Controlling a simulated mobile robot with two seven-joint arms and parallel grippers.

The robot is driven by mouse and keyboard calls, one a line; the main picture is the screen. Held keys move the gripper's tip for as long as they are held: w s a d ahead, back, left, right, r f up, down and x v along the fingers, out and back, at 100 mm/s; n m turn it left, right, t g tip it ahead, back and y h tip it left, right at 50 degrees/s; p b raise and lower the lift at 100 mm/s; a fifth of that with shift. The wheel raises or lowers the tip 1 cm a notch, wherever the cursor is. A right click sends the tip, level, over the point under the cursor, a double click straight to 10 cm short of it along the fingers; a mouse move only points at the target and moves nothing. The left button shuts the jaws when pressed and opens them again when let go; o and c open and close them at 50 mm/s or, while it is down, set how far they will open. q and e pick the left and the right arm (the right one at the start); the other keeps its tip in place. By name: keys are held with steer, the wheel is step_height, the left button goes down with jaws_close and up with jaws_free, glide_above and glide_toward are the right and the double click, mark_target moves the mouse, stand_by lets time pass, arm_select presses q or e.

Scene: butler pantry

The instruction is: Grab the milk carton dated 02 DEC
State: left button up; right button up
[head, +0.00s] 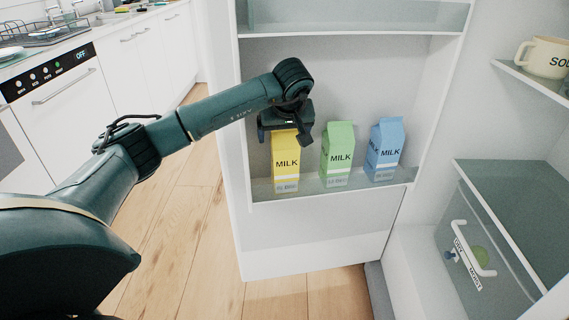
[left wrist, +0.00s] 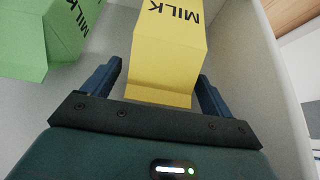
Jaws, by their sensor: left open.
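Three milk cartons stand in a row in the fridge door shelf in the head view: a yellow carton (head: 286,160), a green carton (head: 338,155) and a blue carton (head: 385,150). Their date labels are low, behind the clear shelf front, and too blurred to read. My left gripper (head: 285,133) is at the top of the yellow carton. In the left wrist view, my left gripper (left wrist: 160,84) is open, with one finger on each side of the yellow carton (left wrist: 168,55). The green carton (left wrist: 45,40) is beside it. My right gripper is not in view.
The clear door shelf front (head: 330,183) crosses the cartons' lower parts. An empty shelf (head: 350,18) is above. A cup (head: 543,55) stands on a fridge shelf at right, above a clear drawer (head: 500,255). A counter is at left.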

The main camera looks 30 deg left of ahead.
arm_select(q)
jaws_close()
steer(key=shift+r, duration=0.15)
stand_by(0.8)
